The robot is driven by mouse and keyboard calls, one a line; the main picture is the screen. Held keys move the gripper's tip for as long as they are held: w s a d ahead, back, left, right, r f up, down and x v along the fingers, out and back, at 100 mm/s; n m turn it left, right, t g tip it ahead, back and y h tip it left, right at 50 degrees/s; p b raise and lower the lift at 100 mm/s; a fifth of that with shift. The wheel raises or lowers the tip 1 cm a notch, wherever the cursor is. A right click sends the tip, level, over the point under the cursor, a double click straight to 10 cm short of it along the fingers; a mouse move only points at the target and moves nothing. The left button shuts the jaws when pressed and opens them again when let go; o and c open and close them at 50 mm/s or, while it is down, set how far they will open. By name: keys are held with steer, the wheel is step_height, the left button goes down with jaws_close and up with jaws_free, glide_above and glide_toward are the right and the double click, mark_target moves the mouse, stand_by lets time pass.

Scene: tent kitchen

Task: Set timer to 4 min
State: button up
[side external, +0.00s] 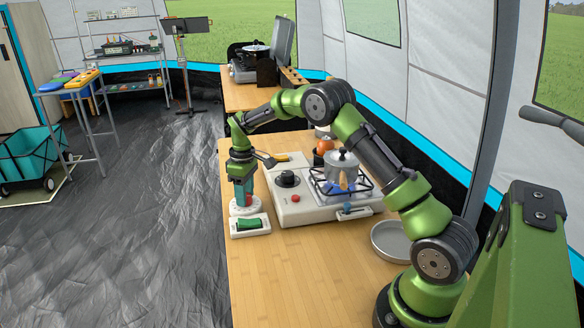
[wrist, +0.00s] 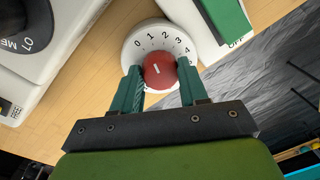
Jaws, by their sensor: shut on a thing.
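The timer is a white round dial (wrist: 131,45) with a red knob (wrist: 158,70) and printed numbers 0 to 4 along its far side in the wrist view. The knob bears a short white mark; I cannot tell exactly which number it points at. In the side external view the timer (side external: 244,209) stands at the left edge of the wooden table. My gripper (side external: 244,194) points down over it. In the wrist view its two green fingers (wrist: 160,88) are shut on the red knob, one on each side. The fingers partly hide the dial's lower rim.
A white box with a green rocker switch (side external: 250,224) sits right beside the timer. A beige camping stove (side external: 286,211) with a black knob stands to the right, a moka pot (side external: 342,165) over its flame. A round pan (side external: 392,240) lies at the right.

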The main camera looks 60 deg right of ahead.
mark_target(249, 196)
steer(key=m, duration=0.4)
steer(key=shift+m, duration=0.3)
steer(key=m, duration=0.3)
steer(key=shift+s+m, duration=0.1)
steer(key=shift+m, duration=0.3)
steer(key=m, duration=0.4)
steer(key=shift+a+t, duration=0.1)
steer(key=shift+t, duration=0.2)
steer(key=shift+m, duration=1.9)
steer(key=o, duration=1.1)
steer(key=shift+c, duration=0.2)
step_height(249, 196, up, 17)
steer(key=s, duration=0.1)
steer(key=shift+d, duration=0.2)
